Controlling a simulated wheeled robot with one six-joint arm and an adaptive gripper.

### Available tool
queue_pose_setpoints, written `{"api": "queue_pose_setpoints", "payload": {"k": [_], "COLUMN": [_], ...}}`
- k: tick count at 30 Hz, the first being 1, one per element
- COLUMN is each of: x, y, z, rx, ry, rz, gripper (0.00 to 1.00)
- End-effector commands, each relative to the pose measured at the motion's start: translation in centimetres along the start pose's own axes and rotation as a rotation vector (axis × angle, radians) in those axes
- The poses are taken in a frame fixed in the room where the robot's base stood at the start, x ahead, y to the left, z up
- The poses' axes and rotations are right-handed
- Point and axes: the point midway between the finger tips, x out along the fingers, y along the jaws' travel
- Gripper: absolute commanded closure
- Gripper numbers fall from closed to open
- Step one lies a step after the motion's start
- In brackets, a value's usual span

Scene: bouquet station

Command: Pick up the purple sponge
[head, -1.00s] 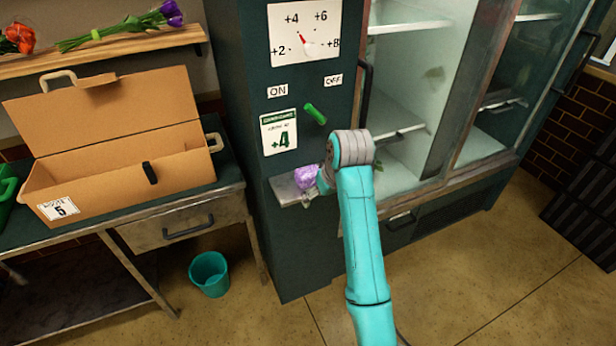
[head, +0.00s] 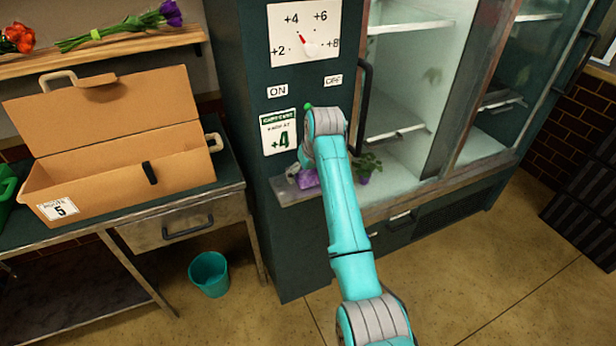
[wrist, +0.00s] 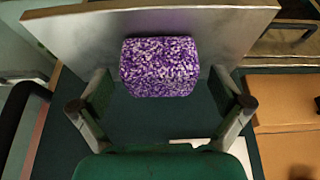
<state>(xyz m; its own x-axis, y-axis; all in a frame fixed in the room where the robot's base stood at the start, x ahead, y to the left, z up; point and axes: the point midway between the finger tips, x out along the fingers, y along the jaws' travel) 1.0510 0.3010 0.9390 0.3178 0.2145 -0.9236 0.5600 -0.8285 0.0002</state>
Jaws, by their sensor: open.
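The purple speckled sponge (wrist: 158,67) lies on a small grey metal shelf (wrist: 210,22) in the wrist view. In the head view the sponge (head: 309,180) shows on the shelf (head: 287,193) fixed to the dark cabinet front, partly covered by my arm. My gripper (wrist: 160,92) is open, with one finger left and one right of the sponge and a gap on each side. The sponge lies ahead, near the fingertips. In the head view my gripper (head: 293,172) shows only in part beside the sponge, mostly hidden by my wrist.
The cabinet carries a temperature dial (head: 304,35) and a +4 card (head: 279,132) above the shelf. A cardboard box (head: 120,160) sits on the left table; a teal bin (head: 209,274) is on the floor.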

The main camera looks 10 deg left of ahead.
Motion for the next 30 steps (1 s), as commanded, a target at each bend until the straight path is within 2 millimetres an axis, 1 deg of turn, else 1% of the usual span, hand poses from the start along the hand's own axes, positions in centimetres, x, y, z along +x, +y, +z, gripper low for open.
{"api": "queue_pose_setpoints", "payload": {"k": [2, 8, 9, 11, 12, 14, 15, 16, 26, 30], "x": [0.46, 0.53, 0.53, 0.53, 0.53, 0.52, 0.53, 0.53, 0.50, 0.01], "y": [-0.01, 0.01, 0.01, 0.02, 0.02, 0.02, 0.02, 0.02, 0.04, 0.22], "z": [0.11, 0.10, 0.10, 0.11, 0.11, 0.11, 0.11, 0.12, 0.10, -0.26], "rx": [0.000, 0.000, 0.000, 0.000, 0.000, 0.000, 0.000, 0.000, 0.000, 0.002], "ry": [-0.002, -0.001, -0.001, -0.001, -0.001, -0.001, -0.001, -0.001, -0.002, -0.001], "rz": [0.000, 0.000, 0.000, 0.000, 0.000, 0.000, 0.000, 0.000, 0.000, 0.001], "gripper": [0.00, 0.00, 0.03, 0.18, 0.28, 0.43, 0.53, 0.59, 0.59, 0.59]}}
